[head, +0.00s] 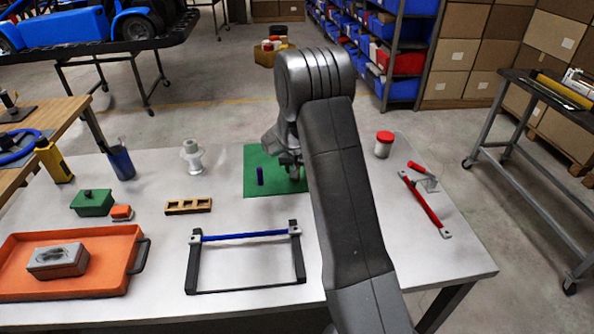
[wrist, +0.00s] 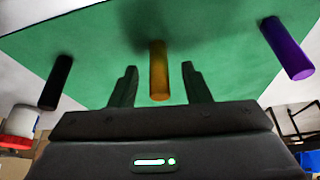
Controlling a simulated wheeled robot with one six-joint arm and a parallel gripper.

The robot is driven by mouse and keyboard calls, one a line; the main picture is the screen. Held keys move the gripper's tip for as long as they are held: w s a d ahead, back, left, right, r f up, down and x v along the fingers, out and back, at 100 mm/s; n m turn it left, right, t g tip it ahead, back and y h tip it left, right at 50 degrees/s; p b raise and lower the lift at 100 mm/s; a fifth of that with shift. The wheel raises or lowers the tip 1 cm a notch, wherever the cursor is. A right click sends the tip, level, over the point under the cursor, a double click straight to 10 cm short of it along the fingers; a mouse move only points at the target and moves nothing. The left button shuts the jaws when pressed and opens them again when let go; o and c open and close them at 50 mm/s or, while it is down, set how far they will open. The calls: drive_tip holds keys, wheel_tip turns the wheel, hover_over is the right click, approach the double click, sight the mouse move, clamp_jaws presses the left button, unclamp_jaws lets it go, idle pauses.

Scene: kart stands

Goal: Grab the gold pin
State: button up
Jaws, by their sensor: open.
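The gold pin (wrist: 158,72) stands on the green mat (wrist: 215,30) in the wrist view. My gripper (wrist: 158,85) is open, with one finger on each side of the gold pin and a gap showing on both sides. A purple pin (wrist: 287,48) stands to the right and a black pin (wrist: 56,82) to the left, both outside the fingers. In the head view the purple pin (head: 260,176) shows on the green mat (head: 251,155). My arm hides the gold and black pins there.
A red-lidded jar (head: 384,145) and a red-handled bar (head: 425,204) are right of my arm. A black frame with a blue bar (head: 245,237) is in front of the mat. A wooden block with holes (head: 188,206) and an orange tray (head: 75,238) are left.

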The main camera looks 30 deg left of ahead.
drive_tip(key=shift+w+f, duration=0.1)
drive_tip(key=shift+f, duration=0.25)
clamp_jaws()
